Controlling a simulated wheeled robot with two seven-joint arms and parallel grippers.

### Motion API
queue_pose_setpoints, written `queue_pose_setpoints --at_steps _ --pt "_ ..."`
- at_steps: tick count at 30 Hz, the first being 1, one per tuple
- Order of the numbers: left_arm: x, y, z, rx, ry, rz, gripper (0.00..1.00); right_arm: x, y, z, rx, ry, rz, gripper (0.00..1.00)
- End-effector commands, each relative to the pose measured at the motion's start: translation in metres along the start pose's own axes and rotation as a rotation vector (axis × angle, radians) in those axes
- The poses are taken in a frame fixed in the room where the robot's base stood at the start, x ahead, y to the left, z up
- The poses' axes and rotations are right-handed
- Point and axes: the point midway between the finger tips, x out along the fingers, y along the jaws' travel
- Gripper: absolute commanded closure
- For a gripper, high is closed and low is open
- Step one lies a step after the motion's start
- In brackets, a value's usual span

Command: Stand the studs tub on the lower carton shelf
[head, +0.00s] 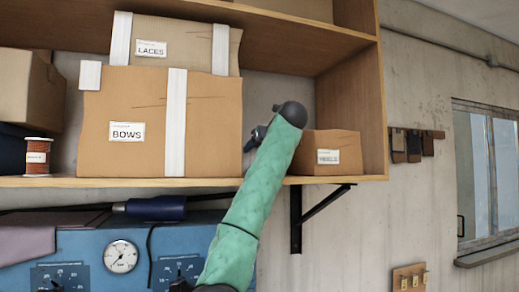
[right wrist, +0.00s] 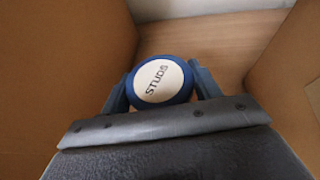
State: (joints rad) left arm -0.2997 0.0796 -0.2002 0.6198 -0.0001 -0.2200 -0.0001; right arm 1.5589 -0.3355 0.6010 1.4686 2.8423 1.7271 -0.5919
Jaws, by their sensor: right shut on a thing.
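The studs tub (right wrist: 158,80) shows in the right wrist view as a round blue tub with a pale lid marked STUDS. My right gripper (right wrist: 160,88) is shut on it, one finger on each side. In the head view my right arm, in a green sleeve, reaches up to the lower carton shelf (head: 340,180), and the gripper (head: 256,136) is mostly hidden behind the wrist, between the BOWS carton and a small carton. The tub is hidden there. In the wrist view wooden board lies beyond the tub; I cannot tell whether the tub touches it.
The BOWS carton (head: 205,120) stands left of the gripper, with the LACES carton (head: 190,50) above it. A small carton (head: 335,150) stands right. Carton walls flank the gap closely. A thread spool (head: 38,157) is far left. A blue machine (head: 90,255) is below the shelf.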

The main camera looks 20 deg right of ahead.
Motion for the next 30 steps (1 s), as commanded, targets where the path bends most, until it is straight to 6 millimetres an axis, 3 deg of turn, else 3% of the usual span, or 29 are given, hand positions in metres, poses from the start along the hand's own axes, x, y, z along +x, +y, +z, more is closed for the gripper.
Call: queue_pose_setpoints --at_steps 1,6,21,22,25,30 --pt "-0.008 0.000 -0.001 0.000 0.000 0.000 0.16 0.001 0.000 -0.001 0.001 0.001 0.000 0.67" --pt "-0.014 0.000 -0.002 0.000 0.000 0.000 0.16 0.005 -0.001 -0.013 0.000 0.000 -0.001 0.67" --pt "-0.008 0.001 -0.002 -0.001 0.001 0.001 0.16 0.007 0.000 -0.019 -0.001 0.000 -0.001 0.67" --pt "-0.009 0.001 -0.002 0.000 0.001 0.001 0.16 0.008 0.000 -0.019 0.000 0.000 -0.001 0.36" --pt "-0.009 0.000 -0.001 0.000 0.000 0.000 0.16 0.007 -0.001 -0.018 0.000 0.000 -0.001 0.16" --pt "-0.009 0.000 -0.001 0.000 0.000 0.000 0.16 0.007 -0.001 -0.018 0.000 0.000 -0.001 0.16"
